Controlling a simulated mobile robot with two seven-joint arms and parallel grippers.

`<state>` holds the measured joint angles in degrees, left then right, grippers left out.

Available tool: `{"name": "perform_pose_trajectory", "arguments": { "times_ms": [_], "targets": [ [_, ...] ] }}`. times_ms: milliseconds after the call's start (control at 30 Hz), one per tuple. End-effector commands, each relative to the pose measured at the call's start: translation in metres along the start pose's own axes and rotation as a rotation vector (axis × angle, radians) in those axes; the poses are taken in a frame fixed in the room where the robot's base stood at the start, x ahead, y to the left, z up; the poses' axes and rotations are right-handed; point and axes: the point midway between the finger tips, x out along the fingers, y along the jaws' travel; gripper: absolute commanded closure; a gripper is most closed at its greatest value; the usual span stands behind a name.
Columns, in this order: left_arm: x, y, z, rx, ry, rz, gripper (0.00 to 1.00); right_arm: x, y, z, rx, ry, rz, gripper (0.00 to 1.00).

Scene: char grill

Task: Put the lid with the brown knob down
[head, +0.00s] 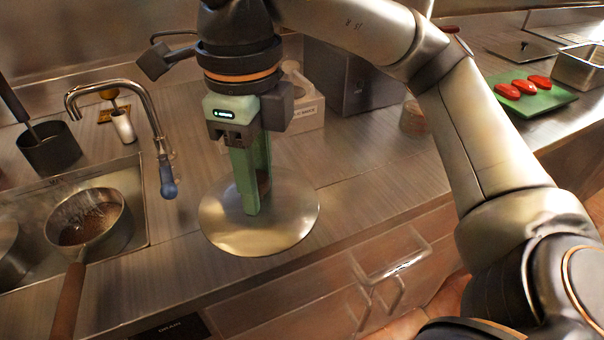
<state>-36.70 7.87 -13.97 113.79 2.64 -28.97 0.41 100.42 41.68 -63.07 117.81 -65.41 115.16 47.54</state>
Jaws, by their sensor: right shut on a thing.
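The lid (292,214) is a round, shiny metal disc in the middle of the head view, over the counter's front edge. My right gripper (254,208) points down at the lid's centre with its green fingers shut on the lid's knob. The fingers hide most of the knob; a small brown bit shows beside them. I cannot tell whether the lid touches the counter or hangs a little above it. My left gripper is not in view.
A sink with a tap (150,110) and a long-handled pan (92,222) lies left. Behind stands a grey box (350,80). A green board (535,100) with red pieces and a metal tray (580,68) are far right. Counter right of the lid (370,165) is clear.

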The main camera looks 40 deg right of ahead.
Motion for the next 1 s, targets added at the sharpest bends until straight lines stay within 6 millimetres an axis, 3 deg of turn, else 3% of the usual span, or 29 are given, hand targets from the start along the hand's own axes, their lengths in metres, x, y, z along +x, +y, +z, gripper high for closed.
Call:
{"name": "perform_pose_trajectory", "arguments": {
  "times_ms": [300,433,767,900,1000],
  "targets": [
    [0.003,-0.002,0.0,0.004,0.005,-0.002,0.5,0.035,-0.072,0.014,0.01,0.005,0.005,1.0],
    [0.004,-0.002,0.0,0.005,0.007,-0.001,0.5,0.055,-0.096,0.018,0.007,0.006,0.002,1.0],
    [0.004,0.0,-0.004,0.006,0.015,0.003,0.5,0.083,-0.119,0.024,0.004,0.003,0.001,1.0],
    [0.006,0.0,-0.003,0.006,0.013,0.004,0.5,0.103,-0.132,0.026,0.004,0.004,0.001,1.0],
    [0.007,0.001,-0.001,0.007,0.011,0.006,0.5,0.119,-0.131,0.026,0.003,0.004,0.001,1.0]
  ]
}}
